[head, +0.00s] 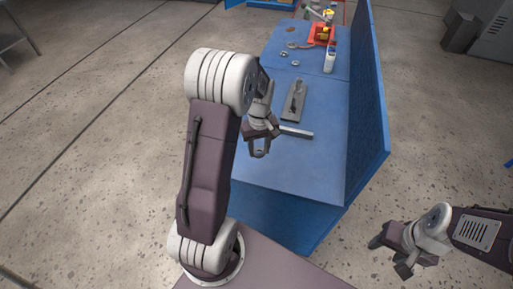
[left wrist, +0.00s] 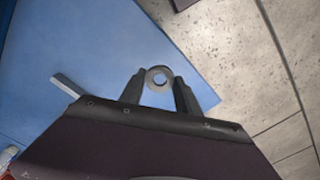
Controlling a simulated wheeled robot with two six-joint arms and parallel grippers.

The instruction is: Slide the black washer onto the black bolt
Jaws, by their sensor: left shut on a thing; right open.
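My left gripper (head: 259,152) is over the near left edge of the blue table (head: 262,170). In the left wrist view, my left gripper (left wrist: 159,82) is shut on a small ring, the washer (left wrist: 149,76); it looks grey here and its hole shows. A grey plate (head: 290,115) lies farther along the table, apart from the gripper. A dark upright piece (head: 296,98) on it may be the black bolt, but it is too small to be sure. My right gripper (head: 388,256) is open and empty over the floor at the lower right.
A pale grey bar (head: 297,132) lies between the plate and my left gripper; it also shows in the left wrist view (left wrist: 66,84). Small rings (head: 284,54), a red holder (head: 322,35) and a bottle (head: 330,60) stand farther back. A blue panel (head: 365,110) borders the table's right side.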

